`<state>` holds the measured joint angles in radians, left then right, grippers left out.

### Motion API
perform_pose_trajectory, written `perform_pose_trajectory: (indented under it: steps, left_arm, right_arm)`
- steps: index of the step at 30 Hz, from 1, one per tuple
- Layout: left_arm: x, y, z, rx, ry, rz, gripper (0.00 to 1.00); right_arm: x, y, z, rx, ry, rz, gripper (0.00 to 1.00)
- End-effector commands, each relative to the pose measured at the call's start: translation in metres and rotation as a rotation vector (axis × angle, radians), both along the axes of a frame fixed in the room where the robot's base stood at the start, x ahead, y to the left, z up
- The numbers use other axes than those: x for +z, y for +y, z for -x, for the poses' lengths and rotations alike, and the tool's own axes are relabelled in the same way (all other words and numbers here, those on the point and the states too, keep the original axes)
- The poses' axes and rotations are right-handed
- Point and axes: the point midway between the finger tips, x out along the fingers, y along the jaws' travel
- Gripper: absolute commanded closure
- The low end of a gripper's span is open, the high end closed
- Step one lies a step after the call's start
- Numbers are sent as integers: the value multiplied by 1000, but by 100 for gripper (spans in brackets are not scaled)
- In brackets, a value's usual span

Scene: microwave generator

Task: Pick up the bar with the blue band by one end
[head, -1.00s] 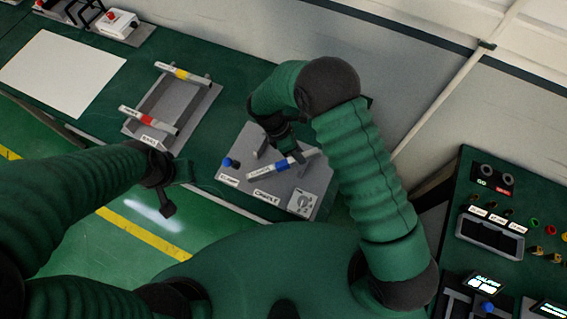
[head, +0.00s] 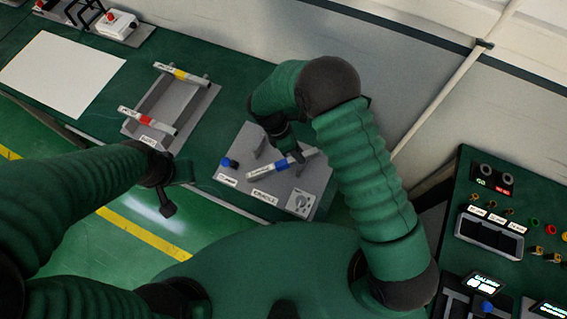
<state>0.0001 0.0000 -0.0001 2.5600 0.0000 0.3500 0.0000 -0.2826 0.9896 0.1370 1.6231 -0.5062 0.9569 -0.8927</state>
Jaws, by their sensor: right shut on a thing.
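The bar with the blue band (head: 264,168) is pale and lies tilted in the picture over the grey cradle plate (head: 243,150). My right gripper (head: 297,157) reaches down from above and is shut on this bar, just right of the blue band, toward its right end. The fingertips are small and partly hidden by the wrist. I cannot tell whether the bar still touches its supports. My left gripper (head: 168,207) hangs in front of the bench at the left, apart from everything; its jaw opening is unclear.
A grey rack (head: 187,110) to the left holds a bar with a red band (head: 146,120) and one with a yellow band (head: 181,74). A blue knob (head: 228,163) stands on the cradle plate. A white sheet (head: 62,72) lies far left. A control panel (head: 510,205) is at right.

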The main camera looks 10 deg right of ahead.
Motion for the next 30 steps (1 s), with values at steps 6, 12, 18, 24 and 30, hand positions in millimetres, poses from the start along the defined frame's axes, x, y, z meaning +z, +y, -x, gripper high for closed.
perform_pose_trajectory:
  steps: [6,12,18,24,30]
  left_arm:
    - [0,0,0,0,0,0,67]
    - [0,0,0,0,0,0,67]
    - [-10,0,0,0,0,0,67]
    - [-23,0,0,0,0,0,67]
    - [-26,0,0,0,0,0,67]
  right_arm:
    - [0,0,0,0,0,1,100]
    - [1,1,-1,1,-1,1,100]
    - [23,2,-2,-2,-7,-2,100]
    - [72,1,-1,-1,-6,-2,100]
    - [99,1,-1,-1,-1,0,100]
